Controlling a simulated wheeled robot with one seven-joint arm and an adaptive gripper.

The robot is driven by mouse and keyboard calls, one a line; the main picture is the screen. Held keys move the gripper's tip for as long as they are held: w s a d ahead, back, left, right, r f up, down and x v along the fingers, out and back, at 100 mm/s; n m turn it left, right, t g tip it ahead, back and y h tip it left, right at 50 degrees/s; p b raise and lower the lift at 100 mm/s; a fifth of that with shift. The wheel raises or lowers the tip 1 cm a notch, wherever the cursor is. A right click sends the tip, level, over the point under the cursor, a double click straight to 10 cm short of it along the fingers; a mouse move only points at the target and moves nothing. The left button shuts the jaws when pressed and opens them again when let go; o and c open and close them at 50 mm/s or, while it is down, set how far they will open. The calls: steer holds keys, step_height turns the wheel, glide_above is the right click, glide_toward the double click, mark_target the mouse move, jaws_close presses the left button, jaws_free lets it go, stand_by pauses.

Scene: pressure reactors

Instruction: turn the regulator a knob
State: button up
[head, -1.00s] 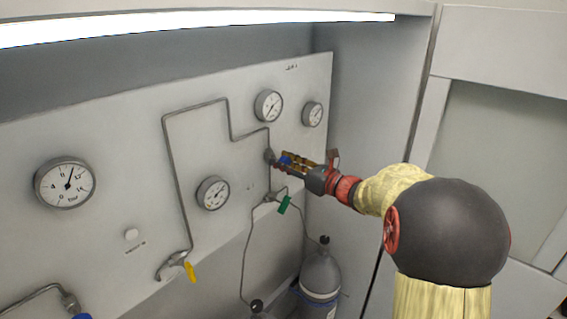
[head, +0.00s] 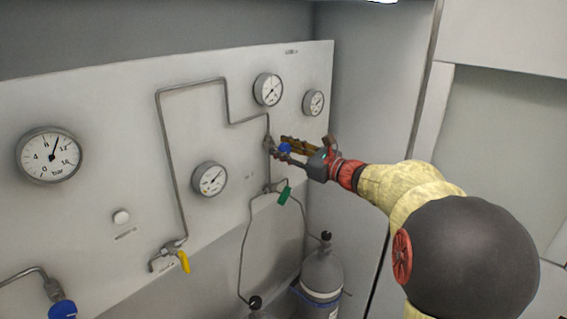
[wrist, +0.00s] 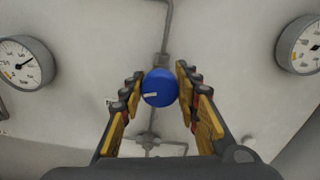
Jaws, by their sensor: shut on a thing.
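The blue regulator knob (head: 285,148) sits on the grey panel, at the right end of the bent pipe. My gripper (head: 283,149) reaches it from the right in the head view, with one finger above and one below. In the wrist view the round knob (wrist: 160,88) shows a white mark at its lower left and lies between the yellow and dark fingertips. The fingers are shut on its two sides. Contact on each side is hard to make out in the picture.
Gauges (head: 268,90) and (head: 211,179) surround the knob on the panel (head: 120,110). A green-handled valve (head: 284,195) is just below. A yellow-handled valve (head: 184,261) is lower left. A gas cylinder (head: 321,275) stands below; the cabinet side wall (head: 365,110) is at right.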

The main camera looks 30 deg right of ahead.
steer(key=n+b, duration=0.2)
steer(key=b, duration=0.1)
steer(key=n+b, duration=0.2)
steer(key=b, duration=0.2)
steer(key=shift+f+n, duration=0.4)
steer(key=n+b, duration=0.3)
steer(key=b, duration=0.3)
steer(key=shift+n, duration=0.3)
steer(key=n+b, duration=0.4)
steer(key=b, duration=0.3)
steer(key=n+b, duration=0.3)
steer(key=shift+r+n+b, duration=0.1)
steer(key=shift+n+b, duration=0.2)
steer(key=shift+b, duration=0.1)
steer(key=shift+r, duration=0.1)
steer(key=o, duration=1.2)
steer(key=shift+c, duration=0.2)
